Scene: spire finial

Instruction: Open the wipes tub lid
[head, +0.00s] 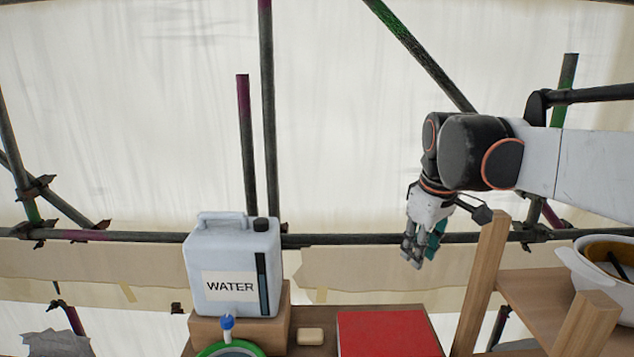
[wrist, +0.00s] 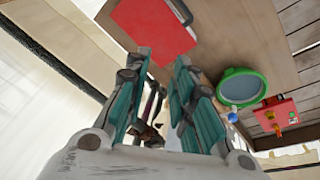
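I cannot make out a wipes tub or its lid for certain in either view. My gripper (head: 422,254) hangs from the arm in the right half of the head view, fingers pointing down, above and behind a flat red rectangle (head: 388,334) on the wooden top. In the wrist view my gripper (wrist: 162,58) shows two teal-padded fingers standing apart with nothing held between them. The red rectangle (wrist: 155,30) lies beyond the fingertips there, not touching them.
A water container (head: 225,300) stands on a wooden block, with a green-rimmed basin (head: 255,349) in front and a soap bar (head: 310,336) beside it. A wooden post (head: 482,285) and a shelf with a white pot (head: 582,279) stand right. Scaffold poles cross behind.

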